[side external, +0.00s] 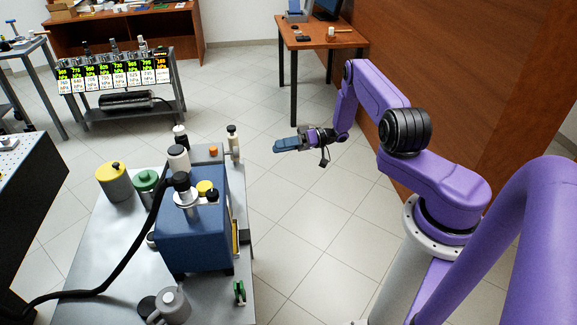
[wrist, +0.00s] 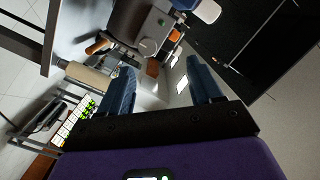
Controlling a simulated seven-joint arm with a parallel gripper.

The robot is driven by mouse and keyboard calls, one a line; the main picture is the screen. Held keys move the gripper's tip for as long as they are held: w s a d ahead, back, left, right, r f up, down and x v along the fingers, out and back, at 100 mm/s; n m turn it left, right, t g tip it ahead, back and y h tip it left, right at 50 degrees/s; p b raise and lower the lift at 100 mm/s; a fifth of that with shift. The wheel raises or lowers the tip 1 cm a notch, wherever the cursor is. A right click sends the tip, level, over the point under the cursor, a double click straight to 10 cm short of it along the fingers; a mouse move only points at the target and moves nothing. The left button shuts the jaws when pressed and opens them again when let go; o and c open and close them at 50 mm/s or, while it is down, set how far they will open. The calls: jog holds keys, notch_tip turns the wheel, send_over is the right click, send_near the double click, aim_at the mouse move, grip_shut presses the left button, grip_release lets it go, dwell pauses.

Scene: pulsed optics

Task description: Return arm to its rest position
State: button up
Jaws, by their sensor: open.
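My gripper (side external: 287,145) is at the end of my purple arm, held in free air over the tiled floor, to the right of the grey bench. In the side view it points left and its finger gap is hard to make out. In the wrist view the two blue fingers of my gripper (wrist: 160,85) stand well apart, with nothing between them. My gripper touches nothing that I can see.
The grey bench (side external: 105,245) carries a blue box (side external: 195,235) and several bottle-like parts. A rack with green displays (side external: 115,75) stands at the back left. A wooden table (side external: 322,38) is behind my arm, near a brown wall (side external: 460,70). The floor between is clear.

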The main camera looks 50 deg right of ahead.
jog(key=s+a+r+n+g, duration=0.1)
jog(key=a+r+n+g, duration=0.1)
jog(key=a+r+g, duration=0.3)
jog(key=a+r+n+g, duration=0.2)
jog(key=a+r+g, duration=0.1)
jog(key=a+g, duration=0.4)
jog(key=s+a+r+n+g+h, duration=0.35)
jog(key=s+a+r, duration=0.35)
jog(key=s+a, duration=0.25)
jog(key=s+r+n+t+h, duration=0.2)
jog(key=s+r+h, duration=0.2)
jog(key=s, duration=0.8)
jog(key=s+d+r+n+t+h, duration=0.1)
jog(key=s+h, duration=0.5)
jog(key=s, duration=0.6)
notch_tip(320, 180, up, 4)
jog(key=shift+d+f+n+t, duration=0.25)
jog(key=shift+n+t, duration=0.4)
jog(key=shift+t, duration=0.3)
